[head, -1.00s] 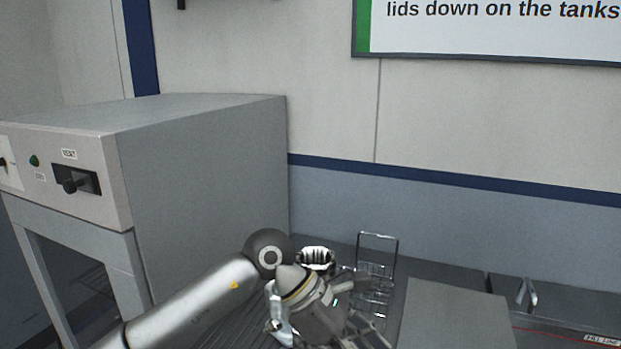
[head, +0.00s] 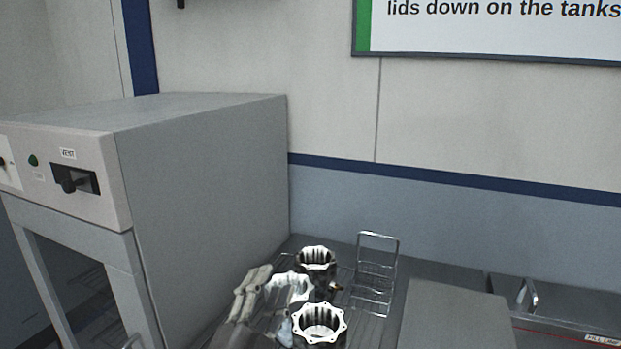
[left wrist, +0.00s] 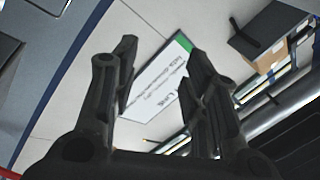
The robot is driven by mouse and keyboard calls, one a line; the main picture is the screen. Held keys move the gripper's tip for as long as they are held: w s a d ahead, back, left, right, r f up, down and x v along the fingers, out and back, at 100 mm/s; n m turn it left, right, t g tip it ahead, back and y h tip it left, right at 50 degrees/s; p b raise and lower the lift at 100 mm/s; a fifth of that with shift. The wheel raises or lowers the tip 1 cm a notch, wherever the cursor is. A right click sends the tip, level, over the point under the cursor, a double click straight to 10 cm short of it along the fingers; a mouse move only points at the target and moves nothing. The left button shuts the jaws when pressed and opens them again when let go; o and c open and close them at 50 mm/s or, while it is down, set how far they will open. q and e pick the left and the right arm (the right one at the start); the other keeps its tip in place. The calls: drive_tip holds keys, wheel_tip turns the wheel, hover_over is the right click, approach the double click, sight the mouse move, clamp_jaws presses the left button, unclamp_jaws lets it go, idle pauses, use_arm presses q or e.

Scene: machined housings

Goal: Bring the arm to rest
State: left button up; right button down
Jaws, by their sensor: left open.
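My right gripper is in neither view.
A grey cabinet (head: 210,190) is at left. A grey lid (head: 455,318) lies at right.

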use_arm(q)
drive_tip(key=s+a+f+n+g+y, duration=0.3)
drive_tip(key=s+a+f+n+g, duration=0.15)
drive_tip(key=f, duration=0.55)
drive_tip(key=s+a+f+n+g+y, duration=0.35)
drive_tip(key=a+f+n, duration=0.2)
drive_tip(key=f, duration=0.45)
drive_tip(key=s+a+f+n+g, duration=0.1)
drive_tip(key=s+a+f+g, duration=0.1)
drive_tip(key=s+f+g, duration=0.6)
drive_tip(key=s+a+f+n+g, duration=0.15)
drive_tip(key=s+f, duration=0.25)
drive_tip(key=s, duration=0.9)
wheel_tip(320, 180, down, 25)
drive_tip(key=s+a+f+g, duration=0.2)
drive_tip(key=s+f, duration=1.4)
drive_tip(key=s, duration=0.1)
drive_tip(key=shift+s+a+f, duration=0.25)
drive_tip(key=shift+a, duration=0.1)
